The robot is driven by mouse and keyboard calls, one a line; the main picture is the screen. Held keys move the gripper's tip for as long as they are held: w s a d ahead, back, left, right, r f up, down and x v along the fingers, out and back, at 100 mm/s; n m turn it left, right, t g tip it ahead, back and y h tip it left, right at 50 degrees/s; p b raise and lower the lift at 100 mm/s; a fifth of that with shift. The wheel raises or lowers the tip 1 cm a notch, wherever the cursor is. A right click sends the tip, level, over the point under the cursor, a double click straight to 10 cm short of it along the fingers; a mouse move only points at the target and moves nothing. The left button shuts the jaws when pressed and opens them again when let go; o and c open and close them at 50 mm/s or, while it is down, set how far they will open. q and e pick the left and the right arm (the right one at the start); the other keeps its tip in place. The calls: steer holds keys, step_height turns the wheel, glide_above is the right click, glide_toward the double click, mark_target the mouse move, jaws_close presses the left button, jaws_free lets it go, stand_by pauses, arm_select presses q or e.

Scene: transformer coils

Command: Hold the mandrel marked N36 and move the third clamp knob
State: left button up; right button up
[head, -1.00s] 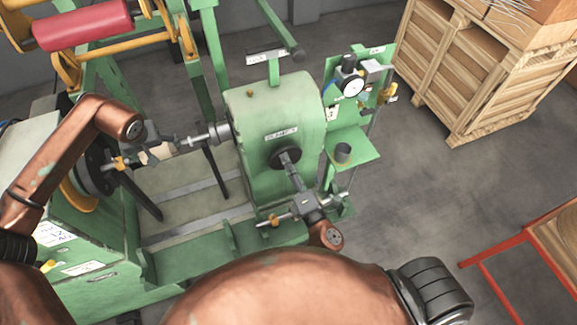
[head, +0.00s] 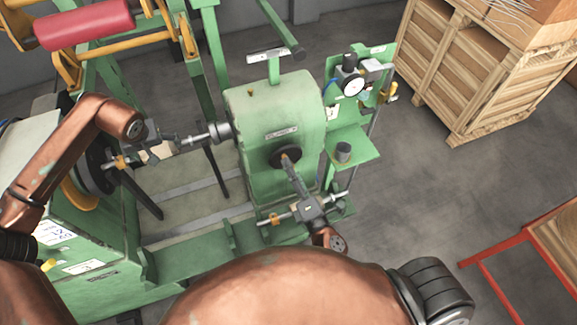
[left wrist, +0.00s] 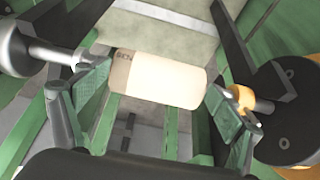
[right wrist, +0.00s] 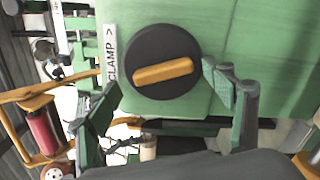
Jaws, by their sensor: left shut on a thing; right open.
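The mandrel (left wrist: 160,78), a cream cylinder, lies between the fingers of my left gripper (left wrist: 155,95). The gripper is shut on it, with a pad at each end. Small dark lettering on its darker left end is too blurred to read surely. In the head view my left gripper (head: 160,138) holds it between the machine's two spindles. The clamp knob (right wrist: 160,62) is a black disc with a slanted orange bar, beside a label reading CLAMP. My right gripper (right wrist: 160,92) is open in front of the knob, one finger to each side. In the head view the fingers partly hide the knob (head: 278,157).
The green machine housing (head: 262,105) carries the knob. A gauge panel (head: 385,60) and small shelf (head: 362,150) stand to its right. A red roller (head: 80,25) is at upper left, a wooden crate (head: 470,75) at upper right. Floor between the shelf and crate is clear.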

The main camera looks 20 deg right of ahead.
arm_select(q)
steer(key=shift+s+d+f, duration=0.2)
steer(key=shift+s+d, duration=0.05)
steer(key=shift+d, duration=0.4)
arm_select(e)
steer(key=shift+s+a+r, duration=0.1)
steer(key=shift+s+a, duration=0.05)
steer(key=shift+s, duration=2.55)
arm_select(q)
steer(key=o, duration=1.6)
steer(key=shift+w+d, duration=0.15)
steer(key=shift+w, duration=0.05)
steer(key=shift+s+r, duration=0.15)
steer(key=shift+r, duration=0.35)
steer(key=v, duration=1)
steer(key=shift+s+a+r, duration=0.15)
steer(key=shift+a+r, duration=0.15)
steer(key=shift+a, duration=0.1)
arm_select(e)
steer(key=shift+w, duration=0.1)
